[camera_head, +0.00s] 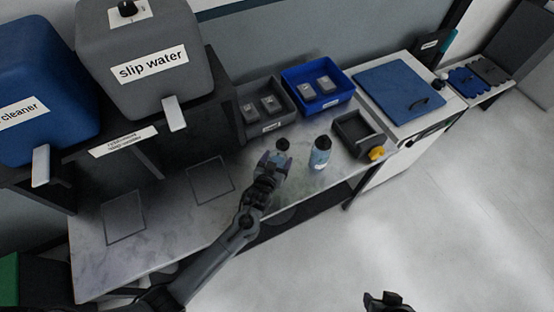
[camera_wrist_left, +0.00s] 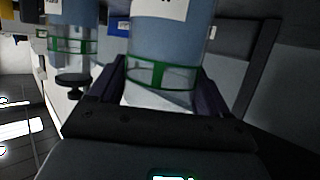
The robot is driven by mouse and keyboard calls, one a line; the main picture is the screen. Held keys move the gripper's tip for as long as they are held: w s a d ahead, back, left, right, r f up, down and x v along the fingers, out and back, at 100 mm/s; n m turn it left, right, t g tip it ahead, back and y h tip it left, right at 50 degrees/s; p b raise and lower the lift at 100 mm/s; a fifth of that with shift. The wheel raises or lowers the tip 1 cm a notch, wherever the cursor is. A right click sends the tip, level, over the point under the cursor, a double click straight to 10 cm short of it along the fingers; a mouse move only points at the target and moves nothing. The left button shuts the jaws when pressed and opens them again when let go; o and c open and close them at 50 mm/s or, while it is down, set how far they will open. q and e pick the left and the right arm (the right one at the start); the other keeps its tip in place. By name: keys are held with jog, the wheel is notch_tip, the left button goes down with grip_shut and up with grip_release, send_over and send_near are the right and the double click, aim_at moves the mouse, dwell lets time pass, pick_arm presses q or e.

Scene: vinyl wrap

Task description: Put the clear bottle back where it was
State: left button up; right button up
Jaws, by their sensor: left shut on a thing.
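My left gripper (camera_head: 270,162) is shut on a bottle at the front of the worktop. In the left wrist view the held bottle (camera_wrist_left: 170,35) sits between the fingers, with a bluish body, a white label and a green-edged clear band. A second, similar bottle (camera_head: 320,152) with a dark cap stands just to the right, apart from the gripper; it also shows in the left wrist view (camera_wrist_left: 68,45). My right gripper (camera_head: 386,302) is at the bottom edge, its jaws unclear.
Grey "slip water" (camera_head: 150,90) and blue cleaner (camera_head: 35,120) tanks stand on a shelf at left. A grey bin (camera_head: 250,132), a blue bin (camera_head: 335,98) and a dark tray (camera_head: 352,142) with a yellow item (camera_head: 376,153) sit nearby. Two outlined squares (camera_head: 211,181) mark clear worktop at left.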

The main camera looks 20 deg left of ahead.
pick_arm(q)
jog(key=o, duration=1.4)
jog(key=shift+r, duration=0.2)
jog(key=s+a+r+m+g, duration=0.1)
jog(key=s+r+g, duration=0.1)
jog(key=s, duration=0.8)
jog(key=s+a+r+g+p, duration=0.1)
jog(key=s+g, duration=0.4)
jog(key=s, duration=0.6)
jog(key=s+a+r+m+g+h, duration=0.1)
jog(key=s+a+r+g, duration=0.1)
jog(key=s, duration=0.8)
notch_tip(320, 180, up, 2)
jog(key=shift+s+a+r+m+g, duration=0.25)
jog(key=shift+a+m+g, duration=0.05)
jog(key=shift+g, duration=0.4)
jog(key=shift+r, duration=0.1)
